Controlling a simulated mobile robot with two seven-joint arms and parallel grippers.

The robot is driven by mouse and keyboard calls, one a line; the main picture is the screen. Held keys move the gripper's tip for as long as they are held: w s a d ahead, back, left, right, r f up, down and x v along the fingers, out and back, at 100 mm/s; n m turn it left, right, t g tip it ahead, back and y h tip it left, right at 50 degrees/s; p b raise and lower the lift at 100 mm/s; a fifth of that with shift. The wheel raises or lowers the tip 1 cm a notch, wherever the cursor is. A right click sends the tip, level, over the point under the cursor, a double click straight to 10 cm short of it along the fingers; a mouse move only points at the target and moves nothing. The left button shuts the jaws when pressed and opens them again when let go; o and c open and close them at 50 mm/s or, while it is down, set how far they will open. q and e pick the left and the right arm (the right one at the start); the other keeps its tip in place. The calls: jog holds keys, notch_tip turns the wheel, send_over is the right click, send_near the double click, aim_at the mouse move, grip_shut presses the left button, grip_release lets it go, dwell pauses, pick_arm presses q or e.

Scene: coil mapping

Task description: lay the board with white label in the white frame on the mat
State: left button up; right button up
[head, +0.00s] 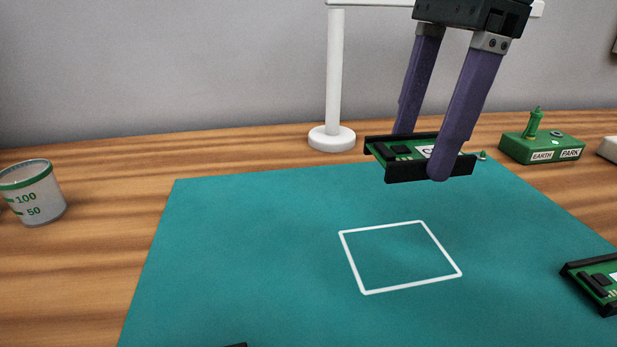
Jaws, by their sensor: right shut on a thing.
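My right gripper (421,156) comes in from the top and is shut on a green board with a white label (425,151). The board has black side rails and dark chips, and one finger hides part of it. It is held in the air, above and behind the white frame (352,264), near the mat's far edge. The white frame is a white outline on the teal mat (240,250), and its inside is empty. My left gripper is not in view.
Another green board with black rails (597,283) lies at the mat's right edge, partly cut off. A green box labelled EARTH and PARK (541,149) stands at back right. A white stand (332,138) is behind the mat, a measuring cup (34,193) at left. The mat's left side is clear.

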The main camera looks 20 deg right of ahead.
aim_at(394, 253)
notch_tip(394, 253, down, 11)
jog(key=shift+b, duration=0.55)
jog(key=shift+f, duration=0.1)
jog(key=o, duration=1.3)
jog(key=shift+o, duration=0.2)
jog(key=shift+r, duration=0.3)
jog(key=r, duration=0.4)
jog(key=d+r, duration=0.1)
jog(key=r, duration=0.2)
jog(key=r+p, duration=0.1)
jog(key=r, duration=0.3)
jog(key=shift+s+d+r, duration=0.2)
jog(key=shift+d+r, duration=0.1)
jog(key=shift+d, duration=0.1)
